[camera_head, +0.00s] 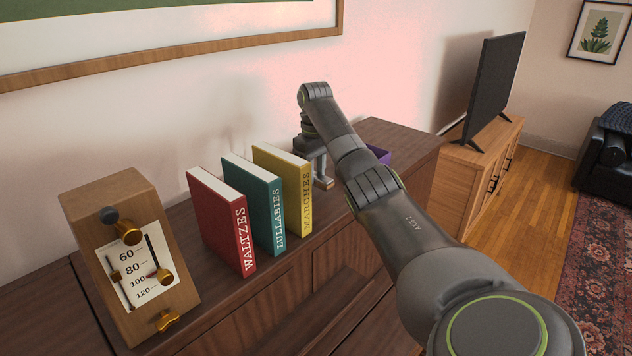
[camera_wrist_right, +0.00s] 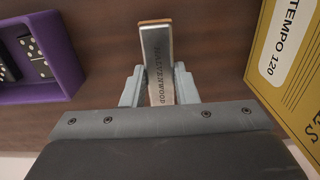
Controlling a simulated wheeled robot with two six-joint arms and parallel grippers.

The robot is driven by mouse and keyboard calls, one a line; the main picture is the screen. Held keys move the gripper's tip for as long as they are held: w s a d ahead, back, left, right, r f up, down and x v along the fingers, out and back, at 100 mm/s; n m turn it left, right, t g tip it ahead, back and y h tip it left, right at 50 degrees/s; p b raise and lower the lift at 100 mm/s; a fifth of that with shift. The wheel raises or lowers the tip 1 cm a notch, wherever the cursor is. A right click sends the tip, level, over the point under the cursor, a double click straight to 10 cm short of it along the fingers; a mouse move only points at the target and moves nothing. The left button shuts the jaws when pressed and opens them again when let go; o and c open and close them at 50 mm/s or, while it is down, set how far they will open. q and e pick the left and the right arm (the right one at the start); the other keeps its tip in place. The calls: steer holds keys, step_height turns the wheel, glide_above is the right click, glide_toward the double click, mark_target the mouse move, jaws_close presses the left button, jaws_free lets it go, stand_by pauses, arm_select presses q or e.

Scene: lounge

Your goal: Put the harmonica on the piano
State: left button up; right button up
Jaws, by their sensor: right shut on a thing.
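My right gripper (camera_head: 320,168) is over the top of the dark wooden piano (camera_head: 410,143), just right of the yellow book. It is shut on the harmonica (camera_wrist_right: 157,50), a narrow silver bar with lettering and a brownish end, which shows between the fingers in the right wrist view. In the head view a small part of the harmonica (camera_head: 324,184) shows low at the fingertips, at or close to the piano top. I cannot tell whether it touches the wood. My left gripper is not in view.
Red (camera_head: 222,222), teal (camera_head: 258,205) and yellow (camera_head: 288,190) books stand left of the gripper. A wooden metronome (camera_head: 130,255) stands further left. A purple tray (camera_head: 378,153) with dominoes lies to the right, partly behind my arm. A TV (camera_head: 494,88) stands beyond.

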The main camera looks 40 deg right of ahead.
steer(key=shift+s+a+f, duration=0.15)
steer(key=shift+s+f, duration=0.15)
steer(key=shift+f, duration=0.35)
steer(key=shift+s+a+f, duration=0.1)
steer(key=shift+s+f, duration=0.2)
steer(key=shift+f, duration=0.3)
steer(key=shift+w+d+f, duration=0.15)
steer(key=shift+w+f, duration=0.05)
steer(key=shift+w, duration=0.05)
steer(key=o, duration=1)
steer(key=shift+s+r, duration=0.1)
